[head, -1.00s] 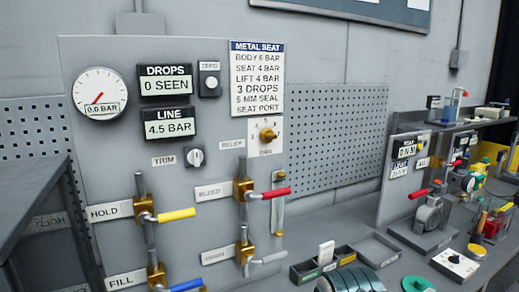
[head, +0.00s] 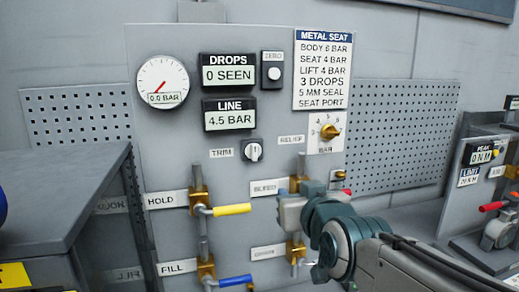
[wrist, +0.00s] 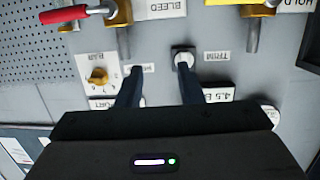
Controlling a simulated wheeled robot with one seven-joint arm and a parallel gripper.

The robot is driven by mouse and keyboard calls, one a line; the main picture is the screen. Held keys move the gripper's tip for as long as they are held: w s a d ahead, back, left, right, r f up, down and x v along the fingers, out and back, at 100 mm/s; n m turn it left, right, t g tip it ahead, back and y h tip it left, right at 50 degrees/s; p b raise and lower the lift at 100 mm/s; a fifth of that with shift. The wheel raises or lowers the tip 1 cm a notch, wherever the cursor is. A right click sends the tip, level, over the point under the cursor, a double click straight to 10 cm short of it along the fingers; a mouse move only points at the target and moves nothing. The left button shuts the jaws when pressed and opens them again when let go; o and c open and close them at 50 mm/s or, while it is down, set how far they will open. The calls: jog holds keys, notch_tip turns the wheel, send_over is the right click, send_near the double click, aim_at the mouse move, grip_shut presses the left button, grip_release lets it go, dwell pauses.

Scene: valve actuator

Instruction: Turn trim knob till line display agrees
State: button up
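The trim knob (head: 252,150) is a small light round knob on a dark square plate, right of the TRIM label (head: 221,153). The line display (head: 229,114) above it reads 4.5 BAR. In the wrist view the panel is turned over, and the trim knob (wrist: 183,58) shows at the tip of the right-hand finger. My gripper (wrist: 159,75) is open and empty, with a clear gap between its dark fingers. The knob is not between them; whether that finger touches it I cannot tell. In the head view my arm reaches in from the lower right, below and right of the knob.
The METAL SEAT card (head: 322,70) lists BODY 6 BAR, SEAT 4 BAR and LIFT 4 BAR. The gauge (head: 163,82) reads 0.0 BAR. A yellow hold lever (head: 232,209), a blue fill lever (head: 235,281) and a brass relief knob (head: 329,132) stick out near the arm.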

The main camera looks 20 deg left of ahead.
aim_at(255, 146)
jog(key=a+r+t+y, duration=0.1)
jog(key=a+r+y, duration=0.1)
jog(key=a+r, duration=0.25)
jog(key=shift+n, duration=0.3)
jog(key=p+x, duration=0.1)
jog(key=x, duration=0.3)
jog(key=p+x, duration=0.2)
jog(key=x, duration=0.2)
jog(key=p+x, duration=0.2)
jog(key=x, duration=0.3)
jog(key=shift+w+r, duration=0.15)
jog(key=shift+r, duration=0.1)
jog(key=shift+d, duration=0.1)
jog(key=shift+c, duration=0.3)
grip_shut()
